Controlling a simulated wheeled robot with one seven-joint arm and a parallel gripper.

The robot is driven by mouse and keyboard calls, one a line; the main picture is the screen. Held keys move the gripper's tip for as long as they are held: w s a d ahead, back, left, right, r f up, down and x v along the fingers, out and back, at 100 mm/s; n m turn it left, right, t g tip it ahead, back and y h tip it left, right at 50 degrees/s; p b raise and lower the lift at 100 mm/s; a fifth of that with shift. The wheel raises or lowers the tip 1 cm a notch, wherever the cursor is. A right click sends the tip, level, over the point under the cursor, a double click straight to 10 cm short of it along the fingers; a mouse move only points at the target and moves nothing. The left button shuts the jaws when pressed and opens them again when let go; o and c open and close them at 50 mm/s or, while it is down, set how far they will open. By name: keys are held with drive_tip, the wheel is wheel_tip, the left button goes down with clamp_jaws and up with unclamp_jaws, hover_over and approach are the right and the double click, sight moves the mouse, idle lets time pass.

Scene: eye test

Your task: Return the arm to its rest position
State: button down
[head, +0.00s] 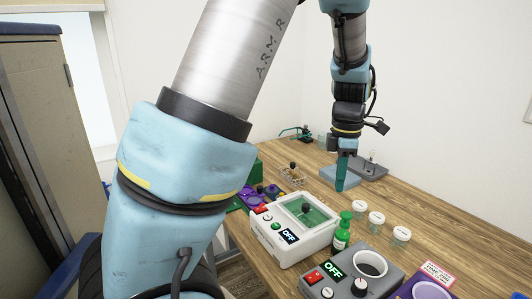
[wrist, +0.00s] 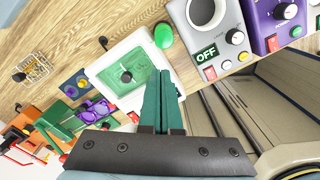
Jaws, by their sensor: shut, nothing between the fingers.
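My gripper (head: 341,181) hangs from my blue and silver arm, with its teal fingers pointing down over the wooden table. In the wrist view the teal fingers of my gripper (wrist: 160,78) lie side by side, shut, with nothing held between them. In the head view the fingers appear in front of a flat grey-blue pad at the back of the table. I cannot tell how high the tips are above the table. A large blue and silver link of my arm fills the left-middle of the head view and hides part of the table's left side.
A white device (head: 268,228) with a green window, a green bottle (head: 342,232), several white-lidded jars (head: 376,218) and a grey device (head: 318,283) reading OFF stand on the table (head: 450,236). A purple device (wrist: 262,24) stands beside the grey one. Bare wood lies at the right.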

drive_tip(key=s+a+f+m+b, duration=0.2)
drive_tip(key=a+m, duration=0.6)
drive_tip(key=a, duration=0.5)
drive_tip(key=s+a+f+m+t+b, duration=0.1)
drive_tip(key=s+a+f+m+b, duration=0.1)
drive_tip(key=a+m, duration=0.7)
drive_tip(key=s+a+f, duration=0.1)
drive_tip(key=a+f, duration=0.1)
drive_tip(key=a, duration=0.3)
drive_tip(key=shift+a+m+t+b, duration=0.15)
drive_tip(key=shift+m+t+b, duration=0.15)
